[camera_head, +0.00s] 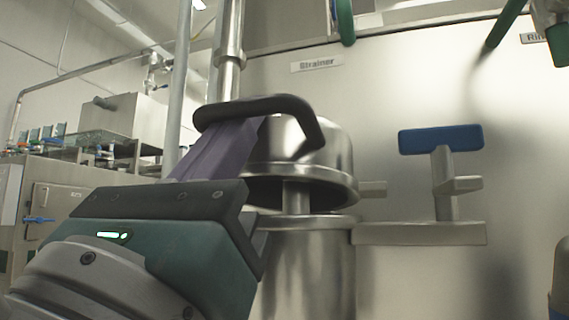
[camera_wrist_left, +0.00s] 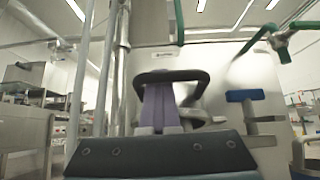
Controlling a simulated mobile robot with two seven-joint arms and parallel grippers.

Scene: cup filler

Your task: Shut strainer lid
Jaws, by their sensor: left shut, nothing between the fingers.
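The strainer lid (camera_head: 330,160) is a shiny metal dome in the middle of the head view, under a "Strainer" label. It is raised, with a dark gap and a short metal post between it and the strainer body (camera_head: 310,270). A black curved handle (camera_head: 306,125) arches in front of the lid; it also shows in the left wrist view (camera_wrist_left: 200,76). My left gripper (camera_head: 238,128) is shut and empty, its purple fingers reaching up to the underside of the handle. Its fingers show in the wrist view (camera_wrist_left: 157,92). I cannot tell whether they touch the handle. My right gripper is not in view.
A blue-topped lever (camera_head: 440,140) stands on a metal bracket right of the strainer. A vertical metal pipe (camera_head: 182,85) rises on the left. Green handles or pipes (camera_head: 345,22) hang at the top. A bench with equipment (camera_head: 110,125) is at the back left.

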